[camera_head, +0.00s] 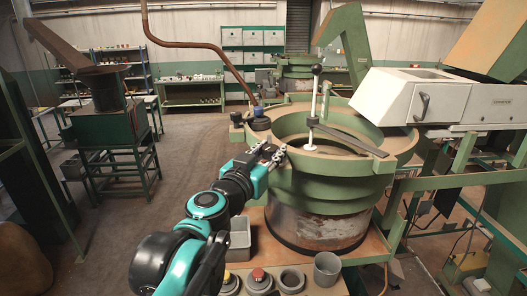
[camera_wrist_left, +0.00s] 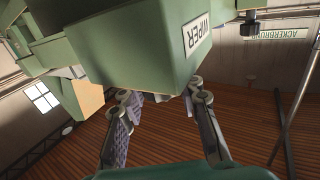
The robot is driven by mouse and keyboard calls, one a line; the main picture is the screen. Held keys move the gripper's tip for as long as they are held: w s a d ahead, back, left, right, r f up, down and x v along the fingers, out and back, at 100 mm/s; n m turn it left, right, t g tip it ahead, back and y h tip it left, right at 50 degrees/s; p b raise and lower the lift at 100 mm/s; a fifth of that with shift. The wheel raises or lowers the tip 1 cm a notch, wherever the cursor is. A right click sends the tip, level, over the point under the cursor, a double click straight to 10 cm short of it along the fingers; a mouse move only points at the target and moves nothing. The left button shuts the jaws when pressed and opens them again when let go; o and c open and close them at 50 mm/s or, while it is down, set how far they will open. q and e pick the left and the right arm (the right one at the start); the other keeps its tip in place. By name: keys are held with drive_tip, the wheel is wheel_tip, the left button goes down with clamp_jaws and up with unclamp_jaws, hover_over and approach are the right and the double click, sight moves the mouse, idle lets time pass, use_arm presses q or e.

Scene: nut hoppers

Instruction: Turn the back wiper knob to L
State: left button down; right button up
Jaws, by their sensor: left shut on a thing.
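My left gripper (camera_head: 272,153) is at the left side of the large green hopper (camera_head: 345,188). In the left wrist view, its two fingers (camera_wrist_left: 160,108) stand apart at the lower edge of a green box (camera_wrist_left: 140,50) with a white WIPER label (camera_wrist_left: 197,34). The gripper is shut on what seems to be the wiper knob there, which is mostly hidden behind the box edge and fingers. The knob's pointer and letters cannot be seen. A blue-topped knob (camera_head: 261,123) stands just behind the gripper in the head view. My right gripper is out of view.
A vertical rod with a black ball (camera_head: 316,70) rises inside the hopper. A white cabinet (camera_head: 412,97) stands to its right. Open floor lies to the left.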

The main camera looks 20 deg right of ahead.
use_arm(q)
drive_tip(key=c, duration=1.1)
unclamp_jaws()
drive_tip(key=shift+o, duration=0.2)
drive_tip(key=v, duration=1.2)
